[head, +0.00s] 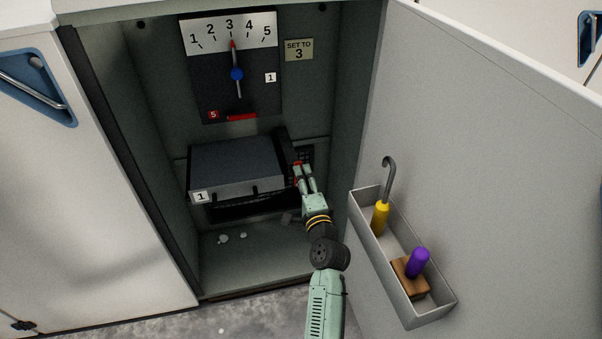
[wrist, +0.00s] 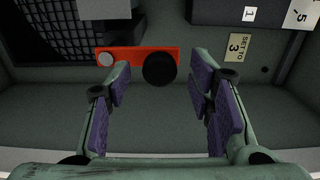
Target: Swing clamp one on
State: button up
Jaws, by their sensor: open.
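The clamp is a flat orange-red bar (wrist: 135,56) with a silver pivot at its left end and a black round knob at its right end in the wrist view. In the head view only a small red part (head: 297,164) shows beside my fingers, at the right side of the dark box (head: 238,165). My gripper (head: 303,172) reaches into the cabinet there. In the wrist view my gripper (wrist: 160,88) is open, its purple-padded fingers apart. The knob lies beyond the fingertips, between them in the picture; I cannot tell whether they touch. No number shows on this clamp.
Above the box is a dial plate (head: 257,98) with its pointer at 3, a "SET TO 3" sign (head: 299,49) and a red bar (head: 241,117). The open door (head: 460,150) at right carries a tray (head: 434,311) with a hook tool (head: 380,216) and a purple-handled brush (head: 417,263).

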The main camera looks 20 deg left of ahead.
jog(key=shift+x, duration=1.25)
jog(key=shift+c, duration=0.5)
grip_shut()
